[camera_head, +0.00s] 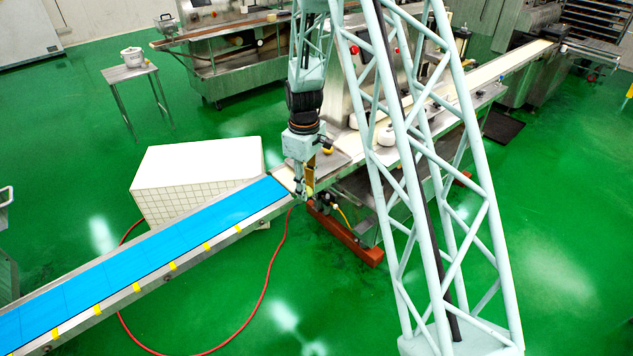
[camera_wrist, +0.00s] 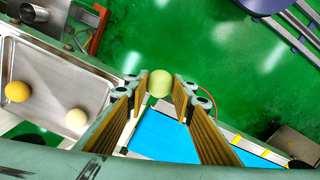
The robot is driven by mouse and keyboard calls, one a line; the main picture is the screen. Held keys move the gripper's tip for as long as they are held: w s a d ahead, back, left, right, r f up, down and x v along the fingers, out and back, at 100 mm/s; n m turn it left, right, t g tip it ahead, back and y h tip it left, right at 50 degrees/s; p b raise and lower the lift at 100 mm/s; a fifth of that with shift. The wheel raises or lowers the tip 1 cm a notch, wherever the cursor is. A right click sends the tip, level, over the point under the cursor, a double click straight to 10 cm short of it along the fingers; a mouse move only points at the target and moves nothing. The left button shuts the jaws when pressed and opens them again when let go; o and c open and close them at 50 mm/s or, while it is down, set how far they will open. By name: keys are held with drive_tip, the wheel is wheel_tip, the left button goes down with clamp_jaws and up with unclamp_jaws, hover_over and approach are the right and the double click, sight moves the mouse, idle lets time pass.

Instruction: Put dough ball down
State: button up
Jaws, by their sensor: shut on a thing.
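My gripper (camera_wrist: 159,88) is shut on a pale yellow-green dough ball (camera_wrist: 160,83), held between the fingertips in the wrist view. In the head view, my gripper (camera_head: 304,192) hangs by the junction of the blue conveyor belt (camera_head: 150,257) and the machine's pale belt. The ball is small and partly hidden there. In the wrist view the blue belt (camera_wrist: 165,140) lies below and just nearer than the ball. I cannot tell how high the ball is above it.
A metal tray (camera_wrist: 62,70) on the left of the wrist view holds an orange ball (camera_wrist: 17,92) and a cream ball (camera_wrist: 76,118). A white tiled block (camera_head: 195,165) stands behind the blue belt. A red hose (camera_head: 270,282) lies on the green floor.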

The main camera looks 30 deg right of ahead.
drive_tip(key=s+a+f+m, duration=0.1)
drive_tip(key=a+m, duration=0.1)
drive_tip(key=a, duration=0.1)
drive_tip(key=s+a+m, duration=0.1)
drive_tip(key=a+m, duration=0.1)
drive_tip(key=a, duration=0.2)
drive_tip(key=s+a+f+m, duration=0.1)
drive_tip(key=a+m, duration=0.2)
drive_tip(key=a, duration=0.1)
drive_tip(key=shift+s+a+f, duration=0.1)
drive_tip(key=shift+f, duration=0.2)
drive_tip(key=shift+a, duration=0.1)
